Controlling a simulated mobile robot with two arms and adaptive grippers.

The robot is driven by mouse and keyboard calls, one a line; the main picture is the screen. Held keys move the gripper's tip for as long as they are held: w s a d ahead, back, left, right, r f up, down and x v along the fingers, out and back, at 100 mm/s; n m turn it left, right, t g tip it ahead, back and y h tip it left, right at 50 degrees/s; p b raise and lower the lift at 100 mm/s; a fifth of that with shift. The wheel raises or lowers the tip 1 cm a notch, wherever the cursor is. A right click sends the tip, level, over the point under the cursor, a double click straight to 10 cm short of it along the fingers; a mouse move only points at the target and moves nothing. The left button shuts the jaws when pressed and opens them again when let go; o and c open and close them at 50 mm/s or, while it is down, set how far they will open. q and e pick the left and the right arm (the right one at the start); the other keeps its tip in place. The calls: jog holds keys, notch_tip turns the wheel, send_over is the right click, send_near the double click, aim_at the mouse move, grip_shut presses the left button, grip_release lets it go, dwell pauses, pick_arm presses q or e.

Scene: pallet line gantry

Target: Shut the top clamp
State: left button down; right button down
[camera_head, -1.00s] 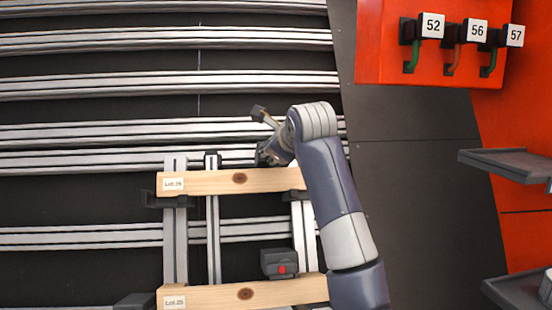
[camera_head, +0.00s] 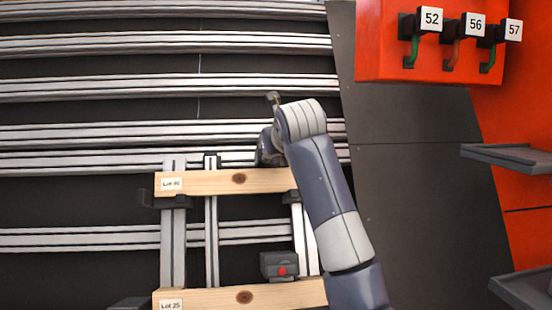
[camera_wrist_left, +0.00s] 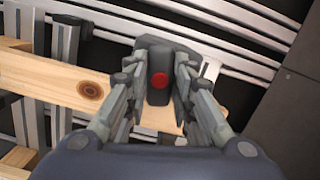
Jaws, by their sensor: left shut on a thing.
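The top clamp (camera_wrist_left: 155,48) is a dark grey block with a red button, seen in the left wrist view at the right end of the upper wooden plank (camera_head: 222,183). My left gripper (camera_wrist_left: 159,92) is shut on this block, with one finger on each side of it. In the head view my left wrist covers most of the gripper and the top clamp. A similar dark block (camera_head: 272,264) with a red button sits lower on the right upright rail, just above the lower plank (camera_head: 200,299). My right gripper is not in view.
Long metal rails (camera_head: 120,86) run across the dark backing. An orange panel (camera_head: 375,45) at upper right carries three numbered hooks. Grey shelves (camera_head: 505,156) jut from the right side. The dark floor panel (camera_head: 410,170) right of my arm is clear.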

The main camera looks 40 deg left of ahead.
pick_arm(q)
jog(key=shift+f, duration=0.1)
jog(key=shift+m+b, duration=0.5)
jog(key=shift+m, duration=1.3)
jog(key=c, duration=1.5)
grip_release()
jog(key=shift+t, duration=0.3)
